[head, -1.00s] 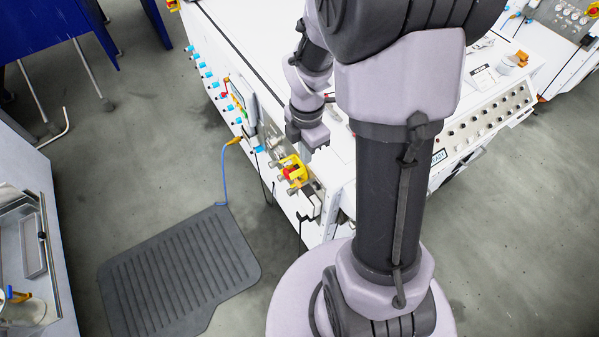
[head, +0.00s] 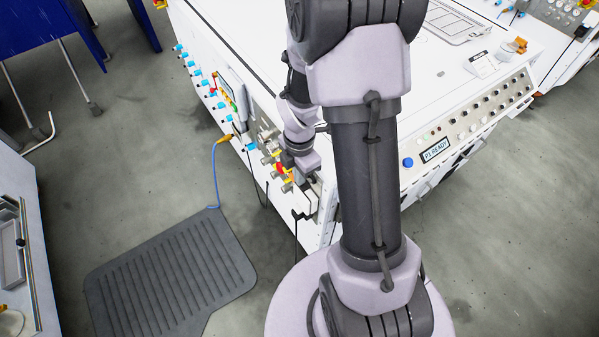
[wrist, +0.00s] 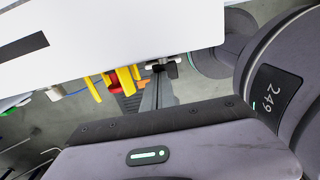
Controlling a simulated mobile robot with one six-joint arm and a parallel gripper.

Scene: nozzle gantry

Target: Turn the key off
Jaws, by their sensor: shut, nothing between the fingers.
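The key is not clearly made out. In the wrist view, a small dark and silver fitting (wrist: 166,66) on the white panel lies at the tips of my gripper (wrist: 158,78); it may be the key switch. The gripper is shut and empty, with its fingers pointing at this fitting. I cannot tell whether they touch it. A red button with a yellow guard (wrist: 116,80) sits just left of the fingers. In the head view, my wrist covers much of this panel, and the red button (head: 281,169) shows beside it.
The white console (head: 230,50) carries a row of blue-capped fittings and a small screen. A blue cable (head: 215,180) hangs from its front to the floor. A dark ribbed mat (head: 170,275) lies in front. A sloped knob panel (head: 470,128) reads "P1 READY".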

